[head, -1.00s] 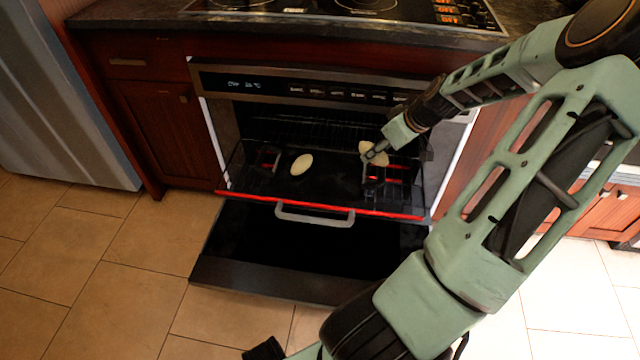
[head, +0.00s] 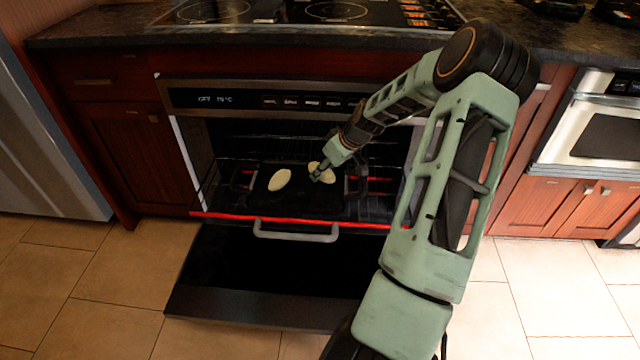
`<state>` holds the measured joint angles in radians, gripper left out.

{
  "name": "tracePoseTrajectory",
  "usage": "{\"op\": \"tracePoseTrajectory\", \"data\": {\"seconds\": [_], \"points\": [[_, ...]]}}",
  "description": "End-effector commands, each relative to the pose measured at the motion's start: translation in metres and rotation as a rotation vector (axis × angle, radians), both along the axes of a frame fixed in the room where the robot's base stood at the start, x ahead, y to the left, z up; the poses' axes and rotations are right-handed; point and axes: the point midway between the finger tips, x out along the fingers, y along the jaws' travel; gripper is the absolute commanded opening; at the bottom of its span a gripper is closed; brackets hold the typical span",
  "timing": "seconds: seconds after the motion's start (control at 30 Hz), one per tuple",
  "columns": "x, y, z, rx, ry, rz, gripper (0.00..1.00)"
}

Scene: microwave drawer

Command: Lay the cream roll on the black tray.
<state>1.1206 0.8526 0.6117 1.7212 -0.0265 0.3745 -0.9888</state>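The black tray (head: 255,205) lies on the pulled-out rack of the open oven. One pale cream oval roll (head: 280,179) lies on its left part. A second cream roll (head: 314,166) is over or on the right part of the tray, partly hidden by my gripper. My gripper (head: 321,177) points down at this second roll, its dark fingers overlapping it. I cannot tell whether the fingers grip it or only touch it, nor whether the roll rests fully on the tray.
The oven rack has a glowing red front edge (head: 225,216). The oven's control panel (head: 240,98) is above the opening. A counter with a cooktop (head: 300,12) is higher up.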

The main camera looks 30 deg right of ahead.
Motion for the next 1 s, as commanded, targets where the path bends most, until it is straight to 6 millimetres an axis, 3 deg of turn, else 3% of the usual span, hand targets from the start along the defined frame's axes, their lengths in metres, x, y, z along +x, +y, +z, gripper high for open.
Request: {"op": "tracePoseTrajectory", "data": {"seconds": [0.23,0.43,0.83,0.87,1.0], "points": [[0.011,0.006,-0.016,0.000,0.000,0.001,0.08],[0.012,0.005,-0.046,0.000,0.000,-0.001,0.08],[0.012,0.005,-0.050,0.000,0.000,-0.001,0.08],[0.012,0.005,-0.048,0.000,0.000,-0.001,0.39],[0.012,0.005,-0.048,0.000,0.000,-0.001,0.54]]}}
